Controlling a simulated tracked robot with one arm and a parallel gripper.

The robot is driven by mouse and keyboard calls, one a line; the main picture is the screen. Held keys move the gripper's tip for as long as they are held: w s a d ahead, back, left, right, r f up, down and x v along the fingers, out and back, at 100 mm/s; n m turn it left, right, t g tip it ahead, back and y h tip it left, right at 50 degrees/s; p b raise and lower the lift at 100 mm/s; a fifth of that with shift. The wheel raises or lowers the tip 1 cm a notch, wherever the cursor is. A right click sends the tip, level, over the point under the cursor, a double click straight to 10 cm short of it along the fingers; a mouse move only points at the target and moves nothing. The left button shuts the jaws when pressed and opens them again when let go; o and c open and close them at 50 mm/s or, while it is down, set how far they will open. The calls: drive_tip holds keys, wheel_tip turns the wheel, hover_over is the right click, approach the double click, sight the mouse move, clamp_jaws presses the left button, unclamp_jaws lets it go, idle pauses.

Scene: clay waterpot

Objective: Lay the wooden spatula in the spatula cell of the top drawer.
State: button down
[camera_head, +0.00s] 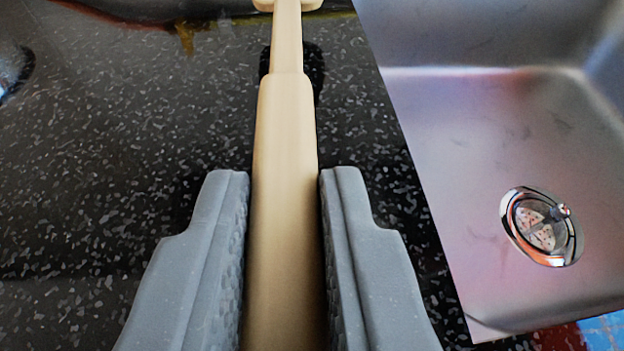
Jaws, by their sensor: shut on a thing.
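The wooden spatula (287,150) is a pale tan piece with a thick handle and a thinner neck. It runs from the bottom middle of the view up to the top edge, where its wider end is cut off. My gripper (285,190) is shut on the handle, with one grey finger on each side. The spatula is over the dark speckled counter, and a dark shadow shows beside its neck. The drawer and its spatula cell are not in view.
A steel sink (450,130) with a round drain (541,227) lies to the right of the spatula. The dark speckled counter (130,150) on the left is mostly clear. A blue and red patch (600,332) shows at the lower right corner.

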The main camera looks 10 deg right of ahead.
drive_tip(key=shift+w, duration=0.25)
drive_tip(key=shift+w+d+f+b, duration=0.1)
drive_tip(key=shift+w+f+b, duration=0.15)
drive_tip(key=shift+f, duration=0.55)
drive_tip(key=shift+w+d+f+b, duration=0.1)
drive_tip(key=shift+w+f+b, duration=0.1)
drive_tip(key=shift+f, duration=0.6)
drive_tip(key=shift+f, duration=0.25)
drive_tip(key=c, duration=1.3)
unclamp_jaws()
drive_tip(key=shift+c, duration=0.2)
drive_tip(key=shift+b, duration=0.3)
drive_tip(key=p+v, duration=0.3)
drive_tip(key=v, duration=1.1)
drive_tip(key=shift+f, duration=0.2)
